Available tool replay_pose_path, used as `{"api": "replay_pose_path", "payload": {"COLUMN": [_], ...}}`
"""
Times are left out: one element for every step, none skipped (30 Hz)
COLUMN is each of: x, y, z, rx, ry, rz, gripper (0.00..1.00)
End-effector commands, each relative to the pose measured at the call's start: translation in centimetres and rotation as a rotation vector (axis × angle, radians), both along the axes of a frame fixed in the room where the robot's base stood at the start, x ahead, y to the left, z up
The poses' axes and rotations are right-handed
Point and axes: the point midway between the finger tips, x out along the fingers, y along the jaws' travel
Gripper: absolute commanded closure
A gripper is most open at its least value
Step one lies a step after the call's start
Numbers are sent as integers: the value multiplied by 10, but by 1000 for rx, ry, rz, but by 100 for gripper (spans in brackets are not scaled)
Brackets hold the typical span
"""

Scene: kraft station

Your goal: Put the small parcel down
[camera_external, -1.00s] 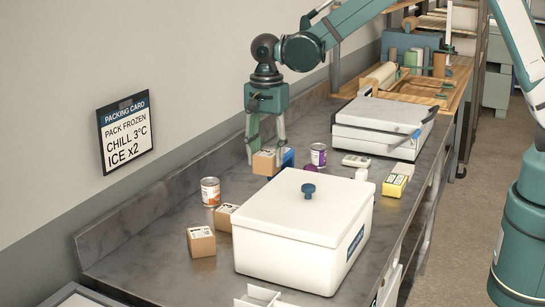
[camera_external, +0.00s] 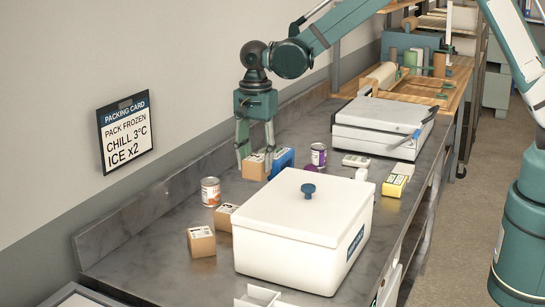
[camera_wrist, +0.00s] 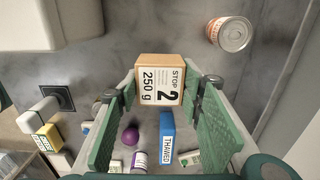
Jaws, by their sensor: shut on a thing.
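My gripper (camera_external: 256,162) is shut on the small parcel (camera_external: 253,167), a brown carton low over the counter beside the wall. In the wrist view the parcel (camera_wrist: 160,80) sits between the green finger pads (camera_wrist: 160,120) and its label reads "STOP 2, 250 g". I cannot tell whether its underside touches the counter (camera_external: 180,275). A blue box (camera_external: 283,160) stands close to its right; in the wrist view that box (camera_wrist: 167,137) reads "THAWED". Two other brown cartons (camera_external: 201,242) (camera_external: 221,217) stand nearer the camera.
A big white lidded box (camera_external: 290,240) fills the front of the counter. A tin can (camera_external: 210,192) stands left of my gripper and a purple can (camera_external: 318,155) to the right. Small boxes, one yellow (camera_external: 394,186), lie farther right. Bare counter shows between tin and parcel.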

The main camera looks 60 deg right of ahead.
Motion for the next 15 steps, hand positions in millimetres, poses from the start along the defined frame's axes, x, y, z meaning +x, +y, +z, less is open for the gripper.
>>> {"api": "replay_pose_path", "payload": {"x": [1,0,0,0,0,0,0,0,1,0,0,0,0,0,0], "y": [0,0,0,0,0,0,0,0,0,0,0,0,0,0,0], "z": [-7,-12,-18,-22,-26,-31,-34,-37,-40,-42,-43,-44,-45,-45,-45], "rx": [0,0,0,0,0,0,0,0,0,0,0,0,0,0,0], "ry": [0,0,0,0,0,0,0,0,0,0,0,0,0,0,0], "rz": [0,0,0,0,0,0,0,0,0,0,0,0,0,0,0], "gripper": [79,79,79,79,79,79,79,79,79,79,79,79,79,79,79]}}
